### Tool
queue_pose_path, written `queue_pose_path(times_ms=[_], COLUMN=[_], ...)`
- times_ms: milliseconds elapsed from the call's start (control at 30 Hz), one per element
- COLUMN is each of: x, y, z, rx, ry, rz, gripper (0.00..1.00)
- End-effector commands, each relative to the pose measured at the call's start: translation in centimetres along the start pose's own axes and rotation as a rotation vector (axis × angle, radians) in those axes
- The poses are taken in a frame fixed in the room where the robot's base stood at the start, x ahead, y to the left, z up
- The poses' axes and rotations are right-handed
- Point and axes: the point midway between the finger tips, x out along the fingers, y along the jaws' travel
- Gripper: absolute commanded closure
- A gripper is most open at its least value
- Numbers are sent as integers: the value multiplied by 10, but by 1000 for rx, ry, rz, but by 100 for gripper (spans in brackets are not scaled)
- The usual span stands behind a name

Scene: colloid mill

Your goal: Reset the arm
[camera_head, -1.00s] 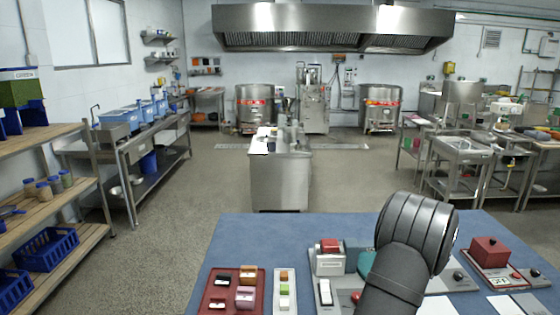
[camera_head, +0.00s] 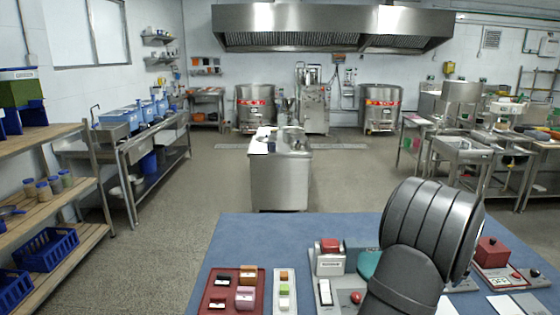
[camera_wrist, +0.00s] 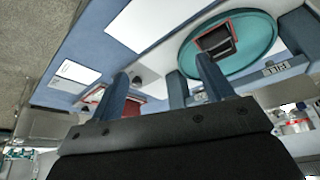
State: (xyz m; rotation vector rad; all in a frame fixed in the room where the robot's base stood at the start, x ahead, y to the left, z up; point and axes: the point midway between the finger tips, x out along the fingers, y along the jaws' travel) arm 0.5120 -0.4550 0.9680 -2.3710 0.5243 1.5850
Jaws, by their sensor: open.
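My arm, dark grey, rises from the front edge of the blue table (camera_head: 245,240) in the head view, and its rounded joint covers part of the table's right side. My gripper (camera_wrist: 162,78) shows in the wrist view with its two blue-grey fingers apart and nothing between them. The fingers point toward the tabletop, near a round teal dish (camera_wrist: 262,40) with a dark square piece in it. The gripper itself is hidden behind the arm in the head view.
A white machine with a red top (camera_head: 330,258) stands left of my arm. A red tray (camera_head: 217,290) and a white tray (camera_head: 284,303) hold small blocks. A red box (camera_head: 491,251) stands at right. The table's back left is clear.

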Motion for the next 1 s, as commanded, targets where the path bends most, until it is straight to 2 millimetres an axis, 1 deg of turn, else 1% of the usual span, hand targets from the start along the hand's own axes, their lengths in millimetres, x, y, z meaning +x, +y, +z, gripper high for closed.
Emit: queue_pose_path(times_ms=[400,1000], x=[-2,-6], y=[8,21], z=[16,36], rx=[227,536], ry=[0,1], rz=[95,222], gripper=[27,27])
